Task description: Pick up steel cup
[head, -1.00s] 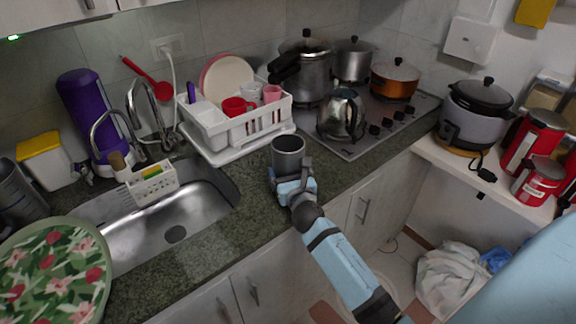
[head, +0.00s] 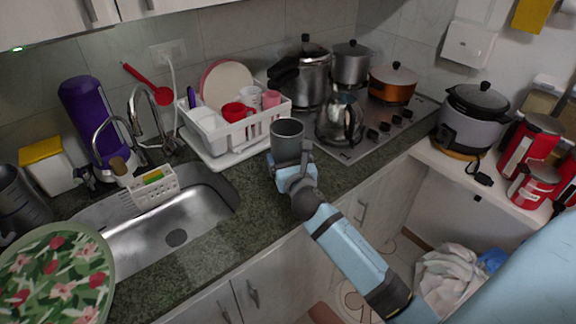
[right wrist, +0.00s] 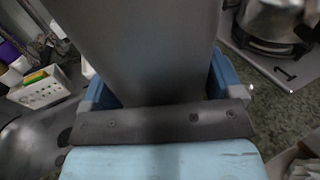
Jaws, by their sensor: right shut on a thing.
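The steel cup (head: 287,141) is a dark grey metal cylinder with an open top. It is upright, in front of the white dish rack, over the counter between the sink and the stove. My right gripper (head: 290,166) is shut on the cup, with a finger at its right side. In the right wrist view the cup (right wrist: 138,45) fills the middle, between the blue parts of the gripper (right wrist: 160,88). The cup's base is hidden behind the gripper. My left gripper is not in view.
The dish rack (head: 214,160) with cups and plates stands close behind. A steel kettle (head: 340,118) sits on the stove (head: 385,127) to the right. The sink (head: 150,240) lies left. A floral round tray (head: 58,280) is at far left.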

